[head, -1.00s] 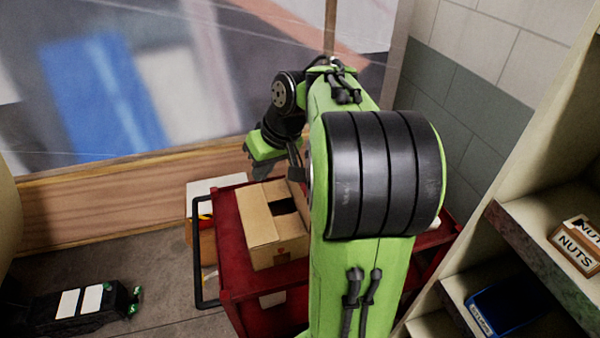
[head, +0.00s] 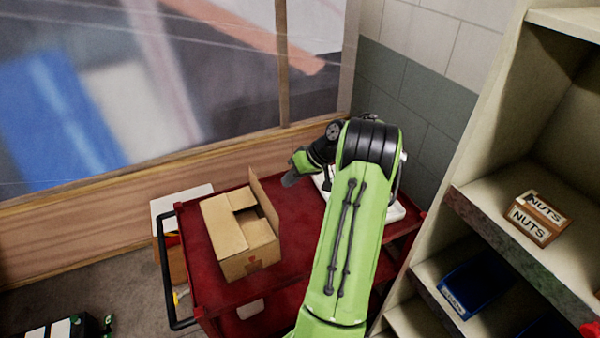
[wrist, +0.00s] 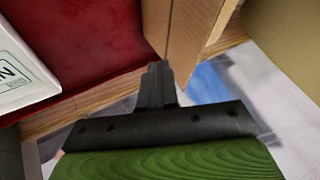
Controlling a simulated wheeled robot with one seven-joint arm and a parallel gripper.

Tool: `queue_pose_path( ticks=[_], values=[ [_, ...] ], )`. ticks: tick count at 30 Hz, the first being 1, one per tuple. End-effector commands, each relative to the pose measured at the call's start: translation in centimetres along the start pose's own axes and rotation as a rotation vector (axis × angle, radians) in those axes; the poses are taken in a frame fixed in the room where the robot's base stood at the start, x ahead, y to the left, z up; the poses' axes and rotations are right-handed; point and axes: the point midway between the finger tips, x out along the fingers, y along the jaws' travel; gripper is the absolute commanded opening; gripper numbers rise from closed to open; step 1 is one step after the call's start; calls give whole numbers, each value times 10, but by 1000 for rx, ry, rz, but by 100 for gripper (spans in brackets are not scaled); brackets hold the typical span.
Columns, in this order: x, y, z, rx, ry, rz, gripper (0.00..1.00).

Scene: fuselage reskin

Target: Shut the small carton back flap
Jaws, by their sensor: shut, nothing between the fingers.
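The small carton (head: 224,232) stands on the red cart, with its top partly covered by flaps and a dark opening near its right side. One flap (head: 262,197) stands upright along the carton's far right edge. My gripper (head: 289,181) is just to the right of that flap, shut and empty. In the wrist view the shut fingertips of my gripper (wrist: 157,72) are close to a brown cardboard panel (wrist: 200,28). I cannot tell whether they touch it.
The red cart (head: 292,221) has free room right of the carton and a black handle (head: 167,272) on its left. A white item lies behind my arm; the wrist view shows a white labelled box (wrist: 22,65). Shelves with a NUTS box (head: 538,217) stand at right.

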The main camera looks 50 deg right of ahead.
Motion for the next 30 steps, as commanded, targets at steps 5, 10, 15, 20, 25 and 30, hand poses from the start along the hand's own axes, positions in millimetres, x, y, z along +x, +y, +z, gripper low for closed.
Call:
queue_pose_path(
  ticks=[5, 10, 15, 20, 25, 30],
  values=[
    [26, -18, 0, -2, -3, -1, 0],
    [33, -34, -1, -1, -1, 1, 0],
    [34, -37, -1, 0, 0, 2, 0],
    [34, -37, -1, 0, -1, 1, 0],
    [35, -38, -2, -7, -4, 12, 0],
    [36, -41, -2, -21, -11, 45, 0]
  ],
)
